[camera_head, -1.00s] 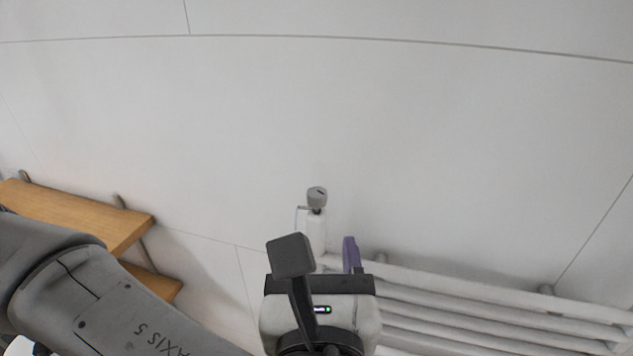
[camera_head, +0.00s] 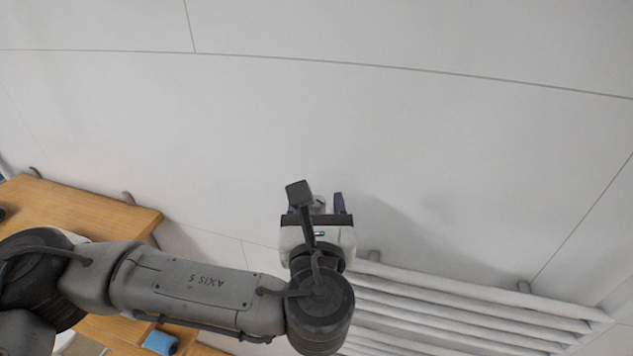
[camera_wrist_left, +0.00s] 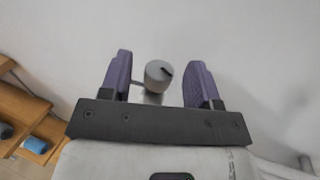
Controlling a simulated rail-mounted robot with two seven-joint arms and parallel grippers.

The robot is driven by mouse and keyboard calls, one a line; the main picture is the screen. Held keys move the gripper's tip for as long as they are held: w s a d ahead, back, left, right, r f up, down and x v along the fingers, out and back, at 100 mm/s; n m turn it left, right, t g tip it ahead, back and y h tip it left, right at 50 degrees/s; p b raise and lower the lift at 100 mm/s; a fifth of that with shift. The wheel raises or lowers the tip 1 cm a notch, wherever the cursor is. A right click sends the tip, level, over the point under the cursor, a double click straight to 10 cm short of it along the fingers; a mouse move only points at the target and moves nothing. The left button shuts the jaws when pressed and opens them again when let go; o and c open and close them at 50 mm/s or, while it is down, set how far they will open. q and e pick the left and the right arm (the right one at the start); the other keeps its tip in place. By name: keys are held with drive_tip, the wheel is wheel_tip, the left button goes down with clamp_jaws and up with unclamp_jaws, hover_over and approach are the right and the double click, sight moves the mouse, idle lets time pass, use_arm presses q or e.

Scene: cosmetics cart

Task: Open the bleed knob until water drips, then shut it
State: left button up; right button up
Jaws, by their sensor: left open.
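The grey bleed knob (camera_wrist_left: 158,73) shows between the two purple fingers of my left gripper (camera_wrist_left: 160,82) in the left wrist view. The fingers are open, with a gap on each side of the knob. A dark mark shows on the knob's face. In the head view my left gripper (camera_head: 318,203) is up against the white wall, and only a small part of the knob (camera_head: 320,201) shows between its fingers. The valve body below the knob is mostly hidden. No water drops are visible. My right gripper is not in view.
A white radiator (camera_head: 450,305) with several bars is on the wall at the lower right. Wooden shelves (camera_head: 95,212) are at the left, with a blue rolled item (camera_head: 160,342) on a lower one. The wall above is bare.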

sight(316, 195)
use_arm(q)
drive_tip(key=shift+w+p, duration=0.45)
drive_tip(key=shift+w, duration=1.15)
drive_tip(key=shift+c, duration=0.3)
drive_tip(key=shift+c, duration=0.8)
drive_tip(key=c, duration=0.7)
